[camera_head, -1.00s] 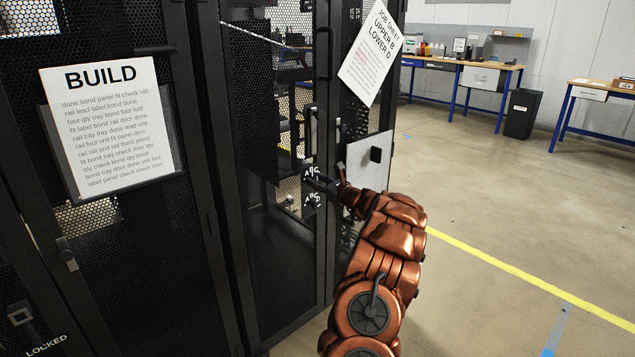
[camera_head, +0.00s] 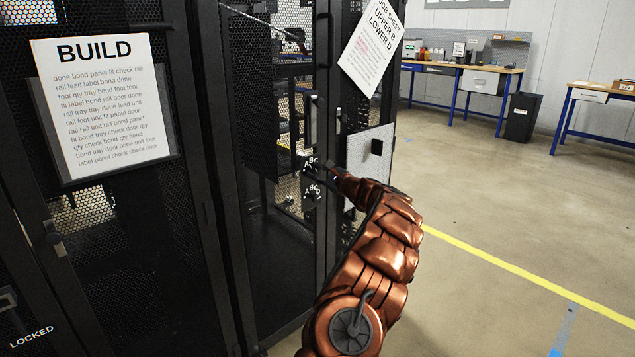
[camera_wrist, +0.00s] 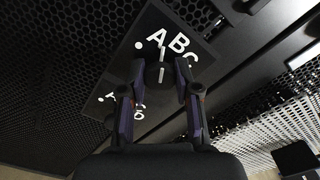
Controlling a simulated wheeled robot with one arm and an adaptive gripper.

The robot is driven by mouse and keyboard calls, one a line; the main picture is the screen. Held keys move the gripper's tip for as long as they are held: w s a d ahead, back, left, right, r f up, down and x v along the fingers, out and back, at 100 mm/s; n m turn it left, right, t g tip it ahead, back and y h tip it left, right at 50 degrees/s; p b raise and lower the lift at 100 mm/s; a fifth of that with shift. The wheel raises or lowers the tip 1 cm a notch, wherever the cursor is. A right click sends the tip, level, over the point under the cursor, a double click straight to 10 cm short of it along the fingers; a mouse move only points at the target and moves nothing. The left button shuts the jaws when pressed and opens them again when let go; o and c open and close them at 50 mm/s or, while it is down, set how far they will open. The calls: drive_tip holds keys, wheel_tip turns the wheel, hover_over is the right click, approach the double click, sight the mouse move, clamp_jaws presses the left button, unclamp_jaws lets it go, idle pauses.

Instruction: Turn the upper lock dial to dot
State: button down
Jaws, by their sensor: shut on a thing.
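The upper lock dial (camera_wrist: 162,70) is a dark knob with a white line, on a dark plate with white letters A, B, C and a white dot at their left. In the wrist view the line points up, near A and B. My gripper (camera_wrist: 158,82) has one finger on each side of this knob and is shut on it. In the head view my gripper (camera_head: 322,171) reaches the dial plate from the right and hides the upper knob. The lower dial (camera_head: 312,191) sits below; in the wrist view its lettering is partly hidden by a finger.
The dials are on a black mesh rack door (camera_head: 277,230). A job sheet (camera_head: 372,48) above reads UPPER B, LOWER D. A light panel (camera_head: 368,152) stands just right of the dials. A BUILD sheet (camera_head: 105,110) hangs at left. The floor at right is open.

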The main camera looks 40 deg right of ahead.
drive_tip(key=n+b, duration=0.6)
drive_tip(key=b, duration=0.1)
drive_tip(key=shift+a+f, duration=0.1)
drive_tip(key=shift+f, duration=0.2)
drive_tip(key=n+b, duration=0.2)
drive_tip(key=n, duration=0.1)
drive_tip(key=shift+r+b, duration=0.1)
drive_tip(key=shift+b, duration=0.2)
drive_tip(key=shift+r+n+b, duration=0.15)
drive_tip(key=shift+n+b, duration=0.25)
drive_tip(key=c, duration=0.8)
unclamp_jaws()
drive_tip(key=shift+r, duration=0.1)
